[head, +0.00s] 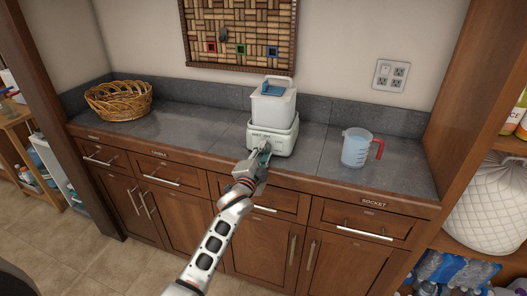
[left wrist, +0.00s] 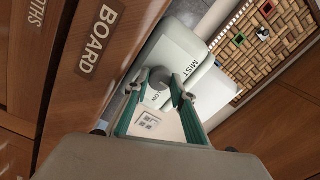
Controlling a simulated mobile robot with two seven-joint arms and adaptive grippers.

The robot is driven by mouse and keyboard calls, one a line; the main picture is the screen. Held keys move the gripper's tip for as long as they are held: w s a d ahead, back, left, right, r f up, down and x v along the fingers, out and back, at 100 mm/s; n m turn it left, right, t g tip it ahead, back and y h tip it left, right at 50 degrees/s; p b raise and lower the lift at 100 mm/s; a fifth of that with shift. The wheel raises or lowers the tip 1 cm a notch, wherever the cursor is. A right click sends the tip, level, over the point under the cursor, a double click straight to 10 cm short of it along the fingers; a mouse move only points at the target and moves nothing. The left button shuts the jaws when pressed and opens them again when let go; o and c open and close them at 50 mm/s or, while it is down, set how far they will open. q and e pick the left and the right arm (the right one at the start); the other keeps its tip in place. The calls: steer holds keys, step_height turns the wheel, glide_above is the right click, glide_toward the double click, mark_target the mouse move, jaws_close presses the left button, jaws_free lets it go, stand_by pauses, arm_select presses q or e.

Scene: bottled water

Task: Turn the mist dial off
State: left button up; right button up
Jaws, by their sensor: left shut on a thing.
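The white humidifier (head: 273,135) stands on the grey counter in the middle of the head view. Its base (left wrist: 178,55) shows in the left wrist view with the word MIST on it. The mist dial (left wrist: 159,78) is a small grey knob on the base's front face. My left gripper (head: 262,153) reaches the front of the base in the head view. In the left wrist view its green-edged fingers (left wrist: 167,88) stand on either side of the dial and close on it. The dial's pointer is too small to read. My right gripper is not in view.
A measuring jug (head: 356,148) with a red handle and bluish water stands on the counter to the right. A wicker basket (head: 118,101) sits at the left. A wall socket (head: 390,75) is above the counter. Drawers with handles lie below the counter's front edge.

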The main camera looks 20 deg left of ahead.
arm_select(q)
steer(key=shift+n, duration=0.4)
steer(key=o, duration=1.1)
steer(key=s, duration=1.2)
